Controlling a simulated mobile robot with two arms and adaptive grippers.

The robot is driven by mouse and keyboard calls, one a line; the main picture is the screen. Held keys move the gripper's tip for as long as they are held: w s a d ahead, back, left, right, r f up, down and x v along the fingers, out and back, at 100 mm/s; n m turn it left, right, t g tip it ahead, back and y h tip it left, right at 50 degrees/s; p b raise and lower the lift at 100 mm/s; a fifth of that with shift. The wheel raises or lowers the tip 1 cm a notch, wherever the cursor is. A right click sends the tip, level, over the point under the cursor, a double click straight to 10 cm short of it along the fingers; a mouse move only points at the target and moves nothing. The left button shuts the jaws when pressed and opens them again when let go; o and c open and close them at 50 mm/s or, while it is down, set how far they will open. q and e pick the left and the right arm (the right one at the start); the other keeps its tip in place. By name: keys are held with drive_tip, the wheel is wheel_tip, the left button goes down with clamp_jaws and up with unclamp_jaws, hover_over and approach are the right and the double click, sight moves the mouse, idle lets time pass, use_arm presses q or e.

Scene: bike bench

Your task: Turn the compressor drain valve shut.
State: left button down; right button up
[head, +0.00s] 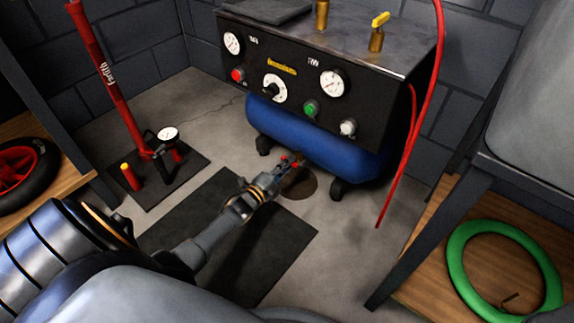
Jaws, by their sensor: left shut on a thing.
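The compressor has a blue tank (325,140) under a black panel box (300,75) with gauges and knobs. The drain valve (298,163) is low at the underside of the tank, small, with red showing beside the fingertips. My left gripper (288,164) reaches in from the lower left and is shut on the valve. Its fingers hide most of the valve, so I cannot tell how far the handle is turned. A dark round stain (299,185) lies on the floor below it. My right gripper is not in view.
A red floor pump (112,90) stands on a dark mat at the left. A black mat (235,240) lies under my left arm. A red hose (409,150) hangs at the compressor's right. A green ring-shaped tyre (455,262) lies on a wooden shelf at the right.

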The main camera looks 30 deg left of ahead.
use_arm(q)
drive_tip(key=shift+d, duration=0.1)
drive_tip(key=c, duration=1.4)
unclamp_jaws()
drive_tip(key=shift+s, duration=0.1)
drive_tip(key=s, duration=1.1)
drive_tip(key=shift+s+a, duration=0.4)
drive_tip(key=shift+a, duration=0.05)
